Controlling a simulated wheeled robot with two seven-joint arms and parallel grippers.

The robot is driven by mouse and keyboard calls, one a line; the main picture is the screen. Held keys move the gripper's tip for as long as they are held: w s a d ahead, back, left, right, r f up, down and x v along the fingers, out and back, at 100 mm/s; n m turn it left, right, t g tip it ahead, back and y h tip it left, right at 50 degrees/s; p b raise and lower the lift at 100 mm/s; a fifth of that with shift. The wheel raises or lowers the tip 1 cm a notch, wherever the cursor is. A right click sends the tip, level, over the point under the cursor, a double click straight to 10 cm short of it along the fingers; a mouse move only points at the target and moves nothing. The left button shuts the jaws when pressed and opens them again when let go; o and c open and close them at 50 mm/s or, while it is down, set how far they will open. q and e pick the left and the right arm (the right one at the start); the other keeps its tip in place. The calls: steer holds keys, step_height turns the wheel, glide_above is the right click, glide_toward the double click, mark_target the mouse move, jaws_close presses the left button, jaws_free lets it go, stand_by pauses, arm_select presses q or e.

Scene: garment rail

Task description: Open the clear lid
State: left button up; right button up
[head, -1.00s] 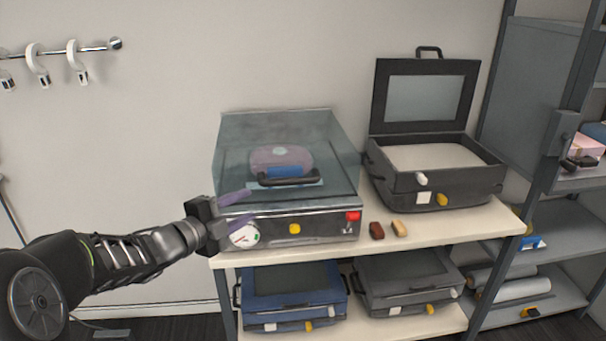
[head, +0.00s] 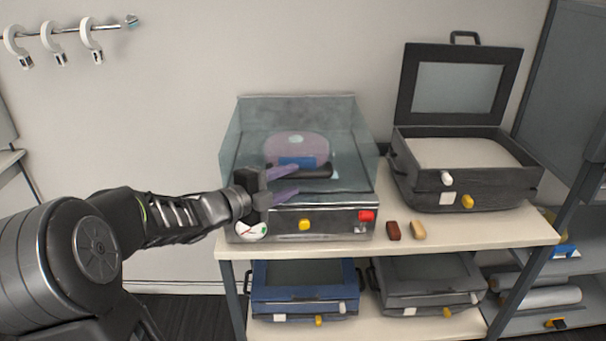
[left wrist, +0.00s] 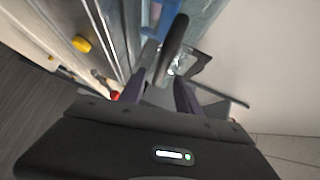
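The clear lid (head: 350,125) is a see-through cover, down over a machine (head: 335,222) on the shelf top. A dark bar handle (head: 318,172) is at its front, and a pinkish rounded object with a blue patch (head: 297,148) shows through it. My left gripper (head: 297,180) is at the front of the lid by the handle, its two purple fingers apart, one above the other. In the left wrist view the handle (left wrist: 172,45) reaches toward the space between the open fingers (left wrist: 165,75); contact cannot be told. My right gripper is out of view.
A dark case with its lid up (head: 465,180) stands right of the machine. Red-brown (head: 393,230) and tan (head: 418,229) blocks lie between them near the front edge. Closed blue (head: 303,285) and grey (head: 425,280) cases sit below. Hooks (head: 53,42) hang on a wall rail at left.

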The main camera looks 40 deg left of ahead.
mark_target(299, 177)
arm_select(q)
steer(key=w, duration=0.5)
steer(key=shift+d+f, duration=0.35)
jaws_close()
stand_by(1.1)
